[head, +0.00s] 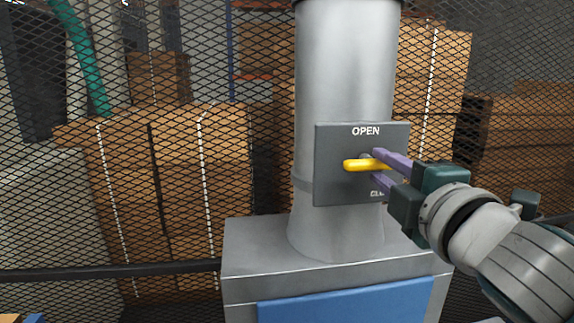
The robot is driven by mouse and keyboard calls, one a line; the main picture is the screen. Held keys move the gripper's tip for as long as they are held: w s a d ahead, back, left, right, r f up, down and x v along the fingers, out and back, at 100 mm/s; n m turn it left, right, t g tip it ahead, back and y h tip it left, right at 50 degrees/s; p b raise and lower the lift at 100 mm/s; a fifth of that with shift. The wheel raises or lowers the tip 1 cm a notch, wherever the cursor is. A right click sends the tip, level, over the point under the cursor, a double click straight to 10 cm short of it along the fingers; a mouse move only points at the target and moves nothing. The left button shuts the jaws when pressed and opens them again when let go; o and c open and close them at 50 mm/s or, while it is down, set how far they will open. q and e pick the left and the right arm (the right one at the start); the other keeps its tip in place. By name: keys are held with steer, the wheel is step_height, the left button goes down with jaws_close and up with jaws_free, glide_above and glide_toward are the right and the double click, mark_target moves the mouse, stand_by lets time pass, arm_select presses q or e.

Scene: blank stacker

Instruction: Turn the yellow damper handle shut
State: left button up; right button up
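The yellow damper handle (357,165) lies about level on a dark grey square plate (335,188) on the front of a grey duct. Its free end points left. The plate reads OPEN at the top; lettering at the bottom is partly hidden behind my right gripper. My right gripper (377,166) comes in from the right, with one purple finger above the handle and one below, near the pivot. The fingers straddle the handle; whether they press on it I cannot tell. They hide the pivot area in part. My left gripper is not in view.
The duct (345,60) rises from a grey cabinet (240,252) with a blue front panel (345,303). A wire mesh fence stands behind, with stacked brown boxes (205,190) beyond it. A dark rail (110,272) runs low on the left. The space left of the plate is clear.

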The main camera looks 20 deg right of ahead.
steer(key=shift+o, duration=1.2)
steer(key=b+v, duration=0.4)
steer(key=v, duration=0.6)
steer(key=shift+d, duration=0.1)
